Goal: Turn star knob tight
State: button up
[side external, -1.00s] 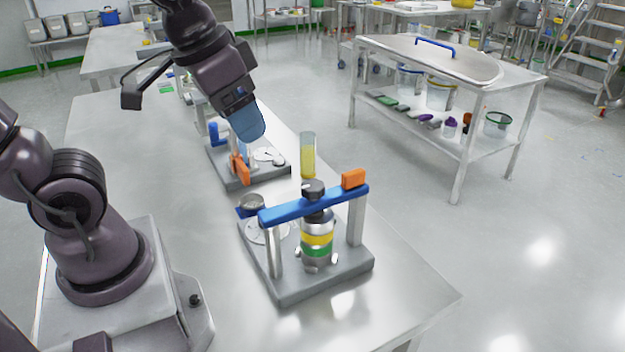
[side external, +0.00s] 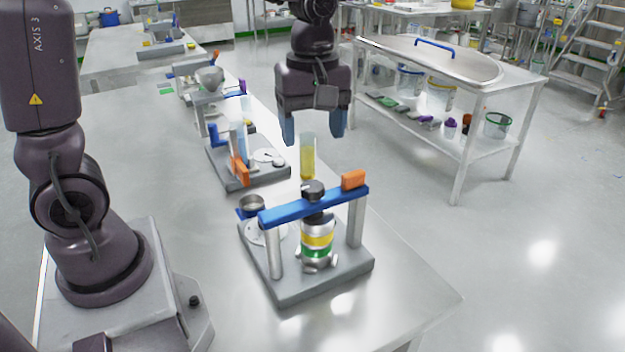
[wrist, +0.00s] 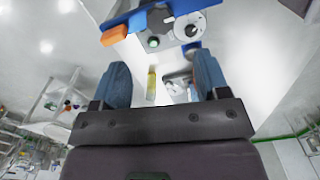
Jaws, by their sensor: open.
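The black star knob (side external: 313,190) sits on top of the blue crossbar (side external: 285,210) of the near clamp stand. Under the bar stands a metal canister (side external: 317,240) with yellow and green bands. My gripper (side external: 313,128) is above and behind the knob, well apart from it, with its blue fingers pointing down. It is open with nothing held between the fingers. In the wrist view the gripper (wrist: 163,82) shows both fingers spread, and the blue crossbar (wrist: 125,16) is at the top edge.
An orange block (side external: 354,179) sits on the crossbar's right end. A clear cylinder with yellow contents (side external: 307,160) stands just behind the stand, below my gripper. A second fixture (side external: 240,165) with an orange lever is behind left. The table's front right is clear.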

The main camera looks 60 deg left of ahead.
aim_at(312, 185)
notch_tip(312, 185, down, 10)
jog(key=shift+r, duration=0.1)
jog(key=shift+c, duration=0.2)
jog(key=c, duration=0.9)
